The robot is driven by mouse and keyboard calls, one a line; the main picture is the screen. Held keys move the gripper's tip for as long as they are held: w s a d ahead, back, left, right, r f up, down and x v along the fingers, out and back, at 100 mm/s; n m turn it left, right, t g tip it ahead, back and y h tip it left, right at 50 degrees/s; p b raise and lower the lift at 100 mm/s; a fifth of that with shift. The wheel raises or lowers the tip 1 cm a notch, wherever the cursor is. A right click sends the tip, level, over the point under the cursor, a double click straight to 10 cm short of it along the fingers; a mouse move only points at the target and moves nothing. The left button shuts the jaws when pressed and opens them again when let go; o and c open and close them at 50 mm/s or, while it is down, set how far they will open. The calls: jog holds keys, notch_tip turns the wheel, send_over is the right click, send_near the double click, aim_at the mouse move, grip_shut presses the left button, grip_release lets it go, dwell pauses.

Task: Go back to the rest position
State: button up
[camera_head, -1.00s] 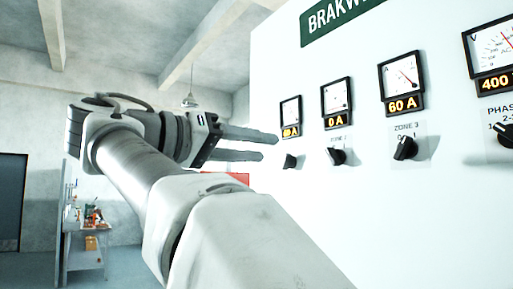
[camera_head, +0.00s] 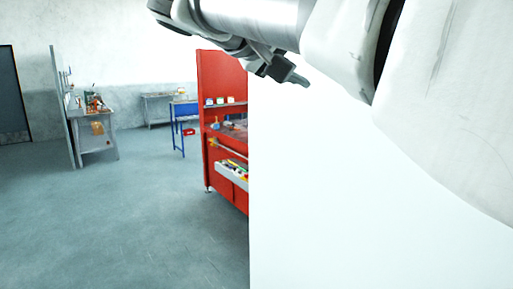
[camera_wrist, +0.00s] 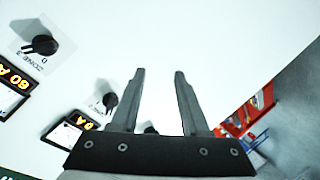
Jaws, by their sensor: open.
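My gripper (camera_wrist: 159,85) is open in the wrist view, with two parallel grey fingers and nothing between them. In the head view my gripper (camera_head: 296,80) shows small at the top, partly hidden by my own arm. The white control panel (camera_head: 330,190) fills the right of the head view. In the wrist view a black knob (camera_wrist: 44,45) marked zone 3 sits at upper left, and another black knob (camera_wrist: 110,101) lies left of the fingers. A third knob (camera_wrist: 150,130) shows low between the fingers. I cannot tell whether the fingers touch the panel.
A red workstation (camera_head: 222,130) with shelves and a drawer stands just past the panel's left edge. A grey workbench (camera_head: 95,140) is at far left, and a blue table (camera_head: 182,112) stands farther back. The grey floor (camera_head: 130,220) between them is clear.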

jog(key=s+d+f+n+g+y, duration=0.15)
jog(key=s+d+f, duration=0.25)
jog(key=f, duration=0.5)
jog(key=s+d+f+g+y, duration=0.2)
jog(key=s+d+f+y, duration=0.15)
jog(key=f, duration=0.45)
jog(key=s+a+f+m+y, duration=0.1)
jog(key=s+f+y, duration=0.1)
jog(key=s+f, duration=0.3)
jog(key=s+a+f+m+y, duration=0.1)
jog(key=s+f+y, duration=0.2)
jog(key=f, duration=0.9)
jog(key=s, duration=0.3)
jog(key=shift+s+f, duration=0.2)
jog(key=shift+s, duration=0.05)
jog(key=shift+g, duration=0.25)
